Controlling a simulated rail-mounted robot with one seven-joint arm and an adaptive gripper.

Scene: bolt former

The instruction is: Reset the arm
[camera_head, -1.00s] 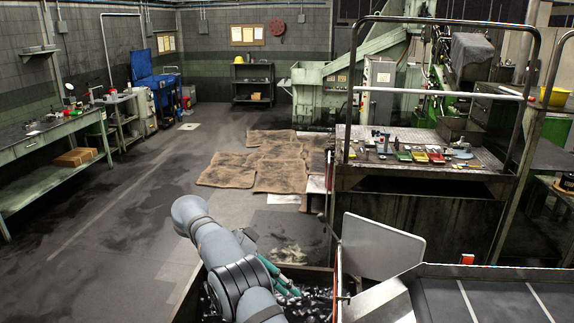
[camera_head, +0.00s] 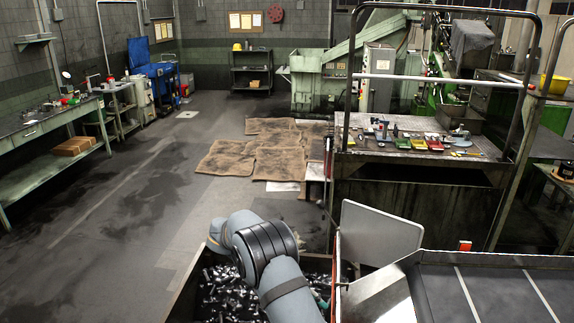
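My grey arm reaches up from the bottom of the head view, over a dark bin (camera_head: 183,290) of shiny metal parts (camera_head: 228,293). Its dark ringed joint is above the bin. Only a small teal piece (camera_head: 323,303), which looks like part of my gripper, shows at the right edge of the arm, low over the bin. The rest of the gripper is hidden behind the arm, so its fingers and anything between them cannot be seen.
A metal flap (camera_head: 380,233) and a dark belt with pale stripes (camera_head: 490,298) are close on the right. Behind stands a railed worktable (camera_head: 390,157) with small coloured trays. Brown mats (camera_head: 232,158) lie on the floor. The floor at left is open, up to a green bench (camera_head: 50,127).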

